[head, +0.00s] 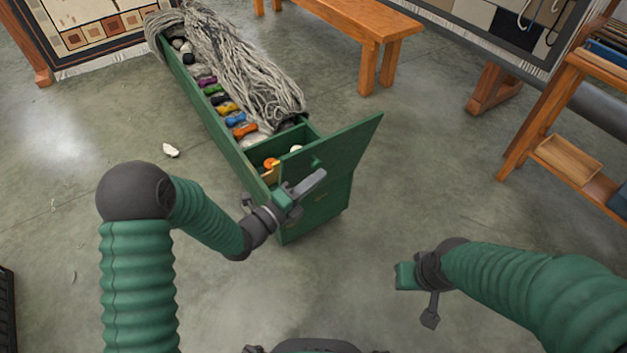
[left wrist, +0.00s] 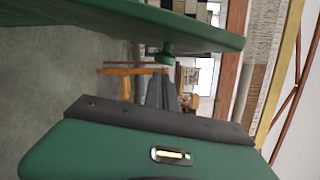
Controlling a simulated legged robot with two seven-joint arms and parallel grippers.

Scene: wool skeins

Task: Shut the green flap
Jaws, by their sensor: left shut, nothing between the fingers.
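The green flap (head: 345,148) stands raised at the near end of a long green box (head: 215,125), sticking out past its right side. A knob-like green piece shows on the flap in the left wrist view, where the flap (left wrist: 150,18) spans the top. My left gripper (head: 312,184) is shut and empty in front of the flap, pointing to the upper right; in the left wrist view its fingers (left wrist: 160,94) lie below the flap. I cannot tell whether they touch it. My right gripper (head: 418,295) is apart from the box at the lower right; its jaw opening is unclear.
Grey wool (head: 240,60) covers the box's far part, with several coloured skeins (head: 228,107) along its side. An orange item (head: 271,163) lies in the near compartment. A wooden bench (head: 365,30) stands behind and a shelf (head: 560,120) at right.

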